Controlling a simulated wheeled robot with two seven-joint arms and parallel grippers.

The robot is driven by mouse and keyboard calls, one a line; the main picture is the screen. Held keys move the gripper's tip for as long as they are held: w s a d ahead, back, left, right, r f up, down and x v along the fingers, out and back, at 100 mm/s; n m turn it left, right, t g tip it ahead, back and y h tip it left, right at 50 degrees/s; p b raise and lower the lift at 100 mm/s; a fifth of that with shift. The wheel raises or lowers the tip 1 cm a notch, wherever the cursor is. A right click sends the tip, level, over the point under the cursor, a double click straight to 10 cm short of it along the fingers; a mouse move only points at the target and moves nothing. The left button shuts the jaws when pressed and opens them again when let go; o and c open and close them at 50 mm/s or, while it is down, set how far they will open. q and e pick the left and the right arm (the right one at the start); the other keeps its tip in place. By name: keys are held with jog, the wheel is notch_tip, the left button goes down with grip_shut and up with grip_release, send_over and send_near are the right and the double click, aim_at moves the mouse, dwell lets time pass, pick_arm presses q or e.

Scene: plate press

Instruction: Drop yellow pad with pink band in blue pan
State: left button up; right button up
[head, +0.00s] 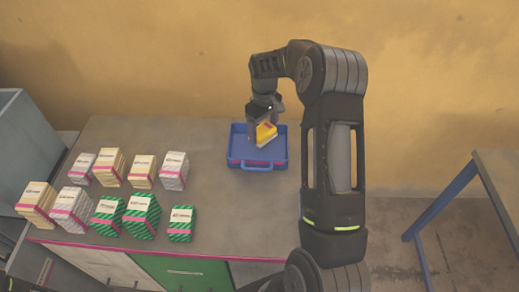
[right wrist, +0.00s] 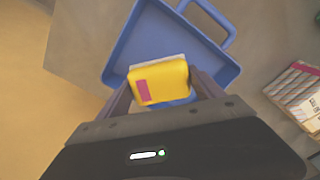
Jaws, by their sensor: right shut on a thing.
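The yellow pad with a pink band (right wrist: 160,82) sits between the fingers of my right gripper (right wrist: 163,92), which is shut on it. In the head view the yellow pad (head: 266,133) shows under my right gripper (head: 259,122), over the blue pan (head: 256,164). The blue pan lies on the table with its handle toward the front. In the right wrist view the blue pan (right wrist: 128,48) is behind and below the pad. I cannot tell whether the pad touches the pan's floor. My left gripper is not in view.
Several banded packs, such as a green one (head: 142,215) and a white one (head: 174,170), stand in two rows left of the pan on the grey table (head: 200,135). Another table (head: 497,175) stands at the right. A grey bin (head: 25,135) is at the far left.

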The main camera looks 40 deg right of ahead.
jog(key=shift+f, duration=0.85)
jog(key=o, duration=1.3)
jog(key=shift+o, duration=0.2)
jog(key=shift+r+b, duration=0.15)
jog(key=shift+b, duration=0.15)
notch_tip(320, 180, up, 7)
jog(key=shift+f+b, duration=0.2)
jog(key=shift+b, duration=0.6)
jog(key=shift+r, duration=0.5)
